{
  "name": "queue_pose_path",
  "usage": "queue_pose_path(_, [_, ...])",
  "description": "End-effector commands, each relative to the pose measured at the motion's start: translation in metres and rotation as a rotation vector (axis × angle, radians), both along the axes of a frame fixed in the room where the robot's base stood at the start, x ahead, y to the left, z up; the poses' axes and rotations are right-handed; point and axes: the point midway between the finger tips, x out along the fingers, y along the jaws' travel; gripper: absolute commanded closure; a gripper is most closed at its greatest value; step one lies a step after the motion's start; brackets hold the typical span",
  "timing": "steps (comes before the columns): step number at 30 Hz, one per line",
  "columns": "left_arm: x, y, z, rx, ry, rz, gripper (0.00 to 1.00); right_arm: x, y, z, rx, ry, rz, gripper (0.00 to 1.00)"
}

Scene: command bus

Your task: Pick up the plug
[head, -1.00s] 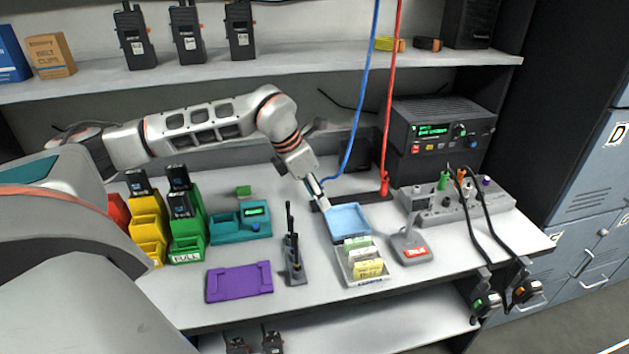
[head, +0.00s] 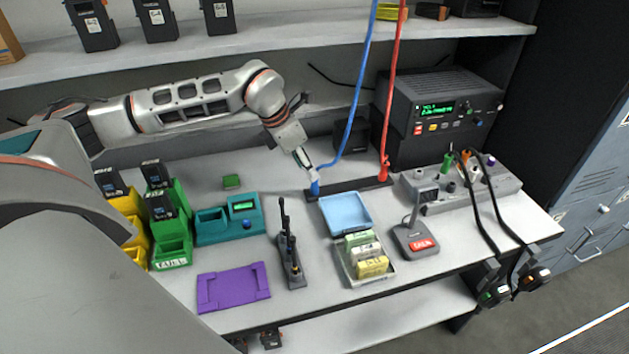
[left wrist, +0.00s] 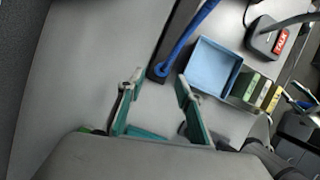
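A blue plug (head: 315,187) on a blue cable stands upright at the left end of a dark strip (head: 345,188) on the bench. A red plug (head: 384,172) on a red cable stands at the strip's right end. My left gripper (head: 309,169) is just above and beside the blue plug. In the left wrist view the left gripper (left wrist: 160,80) has its green-padded fingers wide apart with nothing between them. The blue plug (left wrist: 162,70) shows just beyond the fingertips, roughly centred. My right gripper is not in view.
A grey connector panel (head: 440,195) is at right.

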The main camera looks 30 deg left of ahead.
Motion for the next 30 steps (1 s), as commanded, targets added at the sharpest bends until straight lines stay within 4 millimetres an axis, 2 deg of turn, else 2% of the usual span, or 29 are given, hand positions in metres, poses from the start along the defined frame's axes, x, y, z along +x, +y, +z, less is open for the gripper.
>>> queue_pose_path(9, [0.013, -0.012, -0.039, -0.001, 0.003, 0.000, 0.65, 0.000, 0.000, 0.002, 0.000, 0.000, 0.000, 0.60])
queue_pose_path(17, [0.015, -0.012, -0.043, 0.000, 0.001, 0.000, 0.65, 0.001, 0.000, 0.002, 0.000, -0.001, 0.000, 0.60])
queue_pose_path(21, [0.015, -0.012, -0.043, -0.001, 0.000, 0.000, 0.98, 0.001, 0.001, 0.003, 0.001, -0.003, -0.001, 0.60])
queue_pose_path(30, [0.015, -0.012, -0.042, -0.001, 0.000, 0.000, 0.98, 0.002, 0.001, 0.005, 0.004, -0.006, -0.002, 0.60])
